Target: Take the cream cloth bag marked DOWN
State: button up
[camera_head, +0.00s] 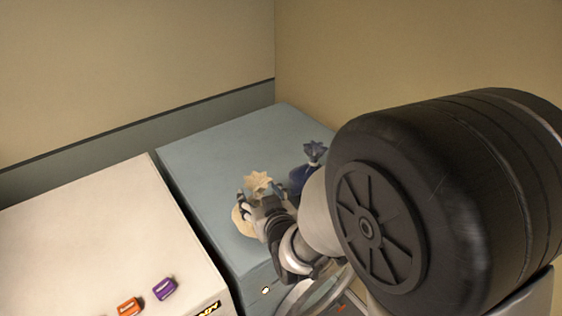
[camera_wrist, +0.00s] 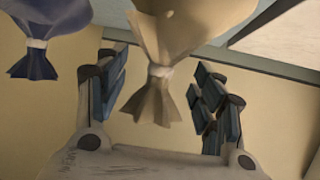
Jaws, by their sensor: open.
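The cream cloth bag (camera_head: 241,222) stands on the blue-grey box top in the head view, partly hidden by my gripper (camera_head: 259,208). Its tied, flared top (camera_head: 258,183) shows above the gripper. In the wrist view, which shows things upside down, the cream bag (camera_wrist: 190,25) has its pale tie and flared top between the two fingers of my gripper (camera_wrist: 157,88). The fingers are apart, with visible gaps on both sides of the neck. No DOWN marking is readable on the bag.
A dark blue cloth bag (camera_head: 300,176) stands close behind the cream one; it also shows in the wrist view (camera_wrist: 45,30). The blue-grey box (camera_head: 200,155) has free room at the back. A white box (camera_head: 90,235) bears orange (camera_head: 129,306) and purple (camera_head: 164,289) pieces.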

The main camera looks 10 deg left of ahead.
jog(key=shift+x, duration=1.25)
jog(key=shift+s, duration=0.1)
jog(key=shift+d, duration=0.1)
grip_shut()
